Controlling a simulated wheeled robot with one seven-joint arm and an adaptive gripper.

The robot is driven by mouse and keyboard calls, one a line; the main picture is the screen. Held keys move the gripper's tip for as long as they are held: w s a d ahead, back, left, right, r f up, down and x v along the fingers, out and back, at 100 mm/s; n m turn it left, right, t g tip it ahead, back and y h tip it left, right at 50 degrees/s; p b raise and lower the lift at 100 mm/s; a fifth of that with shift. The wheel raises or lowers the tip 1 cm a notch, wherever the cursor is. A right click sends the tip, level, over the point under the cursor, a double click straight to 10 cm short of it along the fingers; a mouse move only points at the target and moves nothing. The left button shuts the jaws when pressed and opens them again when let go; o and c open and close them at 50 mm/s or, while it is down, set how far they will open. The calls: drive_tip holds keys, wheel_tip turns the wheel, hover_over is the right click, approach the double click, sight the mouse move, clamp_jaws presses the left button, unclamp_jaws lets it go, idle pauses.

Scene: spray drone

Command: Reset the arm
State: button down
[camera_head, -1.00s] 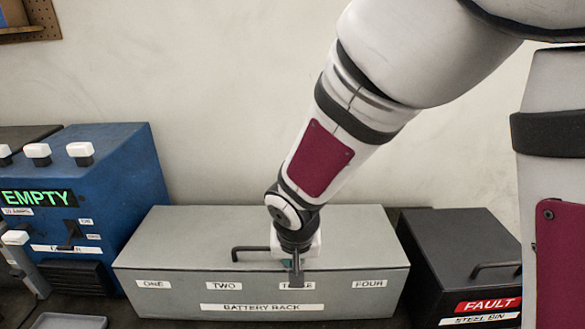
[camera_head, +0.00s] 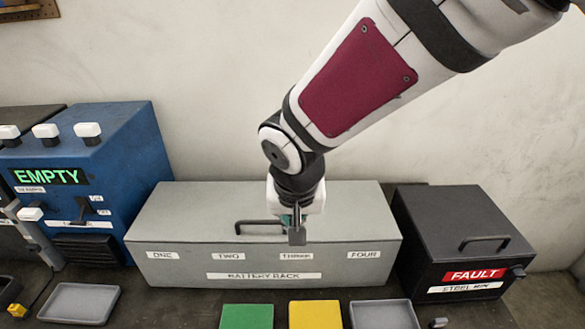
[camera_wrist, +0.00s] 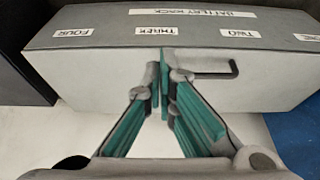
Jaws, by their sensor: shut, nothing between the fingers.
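My arm reaches down from the upper right in the head view. My gripper (camera_head: 297,226) hangs in front of the closed grey battery rack (camera_head: 185,262), near its lid handle (camera_head: 257,227) and above the THREE label. Its fingers are together with nothing between them. In the wrist view my gripper (camera_wrist: 160,85) has its teal-padded fingers converging to a closed tip, with the battery rack (camera_wrist: 90,75) beyond. I cannot tell whether the fingertips touch the rack.
A blue unit (camera_head: 130,150) reading EMPTY stands left. A black FAULT steel bin (camera_head: 425,235) stands right. In front lie a grey tray (camera_head: 80,303), a green pad (camera_head: 247,317), a yellow pad (camera_head: 315,315) and another grey tray (camera_head: 384,314).

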drive_tip(key=s+d+r+t, duration=0.1)
drive_tip(key=s+d+r, duration=1.3)
drive_tip(key=d, duration=0.4)
drive_tip(key=shift+t, duration=0.4)
drive_tip(key=shift+s, duration=0.1)
